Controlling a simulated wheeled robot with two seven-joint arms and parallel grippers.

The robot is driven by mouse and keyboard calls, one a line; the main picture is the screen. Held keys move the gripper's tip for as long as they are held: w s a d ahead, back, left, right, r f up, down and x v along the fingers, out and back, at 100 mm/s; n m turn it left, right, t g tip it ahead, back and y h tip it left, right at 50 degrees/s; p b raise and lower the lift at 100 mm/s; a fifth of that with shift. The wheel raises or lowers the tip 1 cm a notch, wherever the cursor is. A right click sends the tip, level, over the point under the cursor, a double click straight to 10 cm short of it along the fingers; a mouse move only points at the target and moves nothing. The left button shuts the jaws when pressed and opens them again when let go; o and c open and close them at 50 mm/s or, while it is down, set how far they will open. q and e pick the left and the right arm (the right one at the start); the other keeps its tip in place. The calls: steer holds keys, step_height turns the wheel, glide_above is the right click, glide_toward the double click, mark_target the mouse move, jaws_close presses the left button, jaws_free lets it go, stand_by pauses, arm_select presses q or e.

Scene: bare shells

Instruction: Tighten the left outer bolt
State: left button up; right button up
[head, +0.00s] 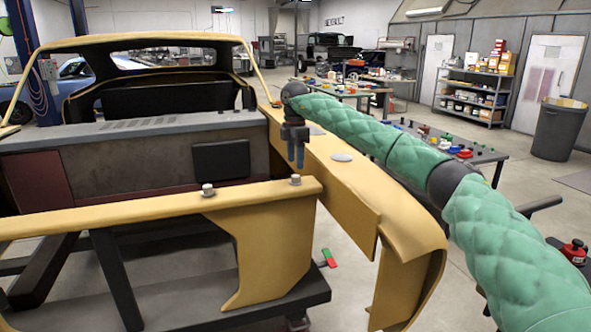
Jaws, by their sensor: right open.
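A yellow car body shell stands in front of me, with a yellow front rail (130,213) running across it. Two grey bolts stand upright on the rail: a left one (208,190) and a right one (295,180) near the rail's right end. I cannot tell which of them the task calls the left outer bolt. My right gripper (296,164) points down with its jaws open and empty, just above the right bolt in the picture, apparently apart from it. My left gripper is out of view.
The yellow fender (345,185) lies right of the rail, under my green-padded right arm. A grey firewall panel (130,150) stands behind the rail. A work table (470,150) with small parts is at the right, near a dark bin (558,130). Open floor lies between.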

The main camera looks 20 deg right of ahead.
steer(key=shift+r, duration=1.6)
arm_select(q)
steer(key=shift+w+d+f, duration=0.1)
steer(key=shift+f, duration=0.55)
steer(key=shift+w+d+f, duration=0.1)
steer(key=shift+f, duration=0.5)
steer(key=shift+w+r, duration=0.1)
arm_select(e)
steer(key=shift+r, duration=0.1)
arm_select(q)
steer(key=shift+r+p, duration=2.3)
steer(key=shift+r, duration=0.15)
arm_select(e)
step_height(320, 180, up, 9)
glide_above(295, 176)
steer(key=shift+w, duration=0.1)
